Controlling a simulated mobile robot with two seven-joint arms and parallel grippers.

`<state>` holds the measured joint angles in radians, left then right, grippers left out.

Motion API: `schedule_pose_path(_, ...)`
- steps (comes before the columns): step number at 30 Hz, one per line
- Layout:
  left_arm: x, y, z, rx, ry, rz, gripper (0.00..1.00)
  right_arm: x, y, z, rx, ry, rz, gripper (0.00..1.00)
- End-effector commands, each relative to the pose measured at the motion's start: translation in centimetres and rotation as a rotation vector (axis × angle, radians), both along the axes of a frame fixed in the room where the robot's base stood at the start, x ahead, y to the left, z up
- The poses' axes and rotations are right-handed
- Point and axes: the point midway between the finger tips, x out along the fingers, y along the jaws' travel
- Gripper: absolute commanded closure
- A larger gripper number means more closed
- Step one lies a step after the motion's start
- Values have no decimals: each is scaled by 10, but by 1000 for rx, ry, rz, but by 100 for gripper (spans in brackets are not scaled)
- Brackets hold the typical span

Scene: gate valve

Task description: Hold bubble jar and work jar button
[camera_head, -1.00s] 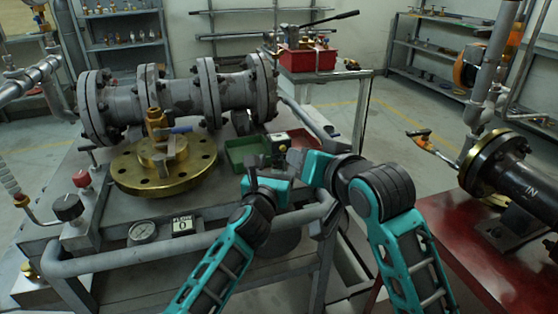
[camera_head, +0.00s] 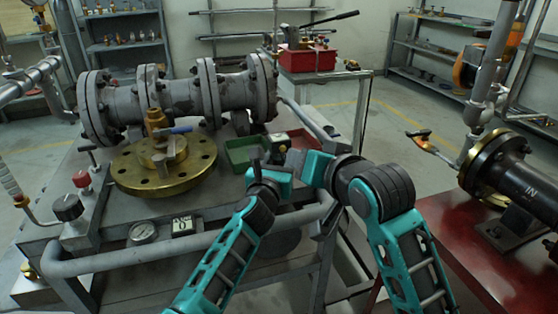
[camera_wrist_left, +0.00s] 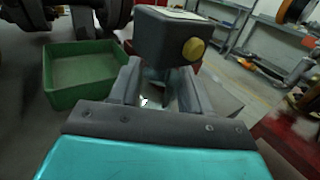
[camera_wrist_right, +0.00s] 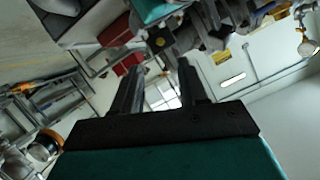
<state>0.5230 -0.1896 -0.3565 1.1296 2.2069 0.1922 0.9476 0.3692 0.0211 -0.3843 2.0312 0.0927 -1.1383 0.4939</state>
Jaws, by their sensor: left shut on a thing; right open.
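The bubble jar (camera_head: 278,142) is a small dark grey block with a round yellow button. My left gripper (camera_head: 266,163) is shut on it and holds it up above the bench. In the left wrist view the jar (camera_wrist_left: 165,36) sits between the fingertips (camera_wrist_left: 158,85), with its yellow button (camera_wrist_left: 193,49) facing right. My right gripper is open and empty. In the right wrist view its fingers (camera_wrist_right: 158,75) point towards the jar (camera_wrist_right: 159,42), whose yellow button shows beyond the tips, apart from them. In the head view my right fingertips are hard to make out.
A green tray (camera_head: 238,153) and a red tray (camera_head: 303,140) lie on the bench behind the grippers. A brass flange (camera_head: 130,172) and grey valve body (camera_head: 180,98) stand left. The bench's front rail (camera_head: 110,260) runs below. A red table (camera_head: 470,235) is at right.

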Motion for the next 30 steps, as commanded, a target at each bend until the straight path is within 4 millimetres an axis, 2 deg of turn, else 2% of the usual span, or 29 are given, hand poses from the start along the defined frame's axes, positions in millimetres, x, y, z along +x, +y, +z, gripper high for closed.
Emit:
schedule_pose_path(1, 0, 0, 0, 0, 0, 0, 63, 0, 0, 0, 0, 0, 0, 57)
schedule_pose_path(10, 0, 0, 0, 1, 1, 0, 92, 0, 0, 0, 0, 0, 0, 57)
schedule_pose_path(24, 0, 0, -1, 1, 1, 0, 92, 0, 0, 0, 0, 0, 0, 100)
schedule_pose_path(30, 0, 0, -1, 1, 1, 0, 92, 0, 0, 0, 0, 0, 0, 100)
